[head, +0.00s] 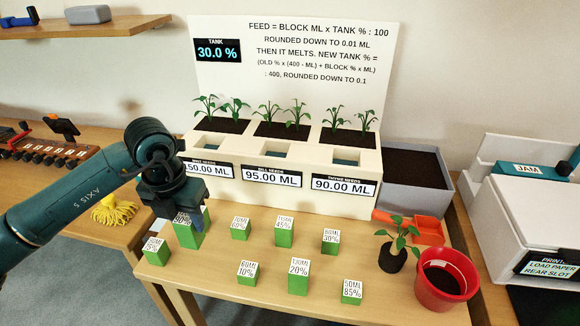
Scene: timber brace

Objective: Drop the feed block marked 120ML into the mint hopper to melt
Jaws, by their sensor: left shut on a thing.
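My left gripper (182,208) is shut on a tall green feed block (190,236) at the back left of the block group. The jaws hide part of its white label; I cannot read its ML figure or tell whether it is lifted. The leftmost hopper opening (208,140) sits in the white planter behind, above a label (208,170) ending in "50.00 ML"; the plant name there is hard to read. Other labelled blocks stand on the table, among them 130ML 20% (299,283), 60ML 10% (247,277) and 50ML 85% (351,294). My right gripper is not in view.
The tank display (218,50) reads 30.0 %. Two more hopper openings are labelled 95.00 ML (272,177) and 90.00 ML (343,185). A seedling (393,258), red pot (440,290) and orange trowel (412,228) occupy the table's right. A white printer (530,220) stands beyond.

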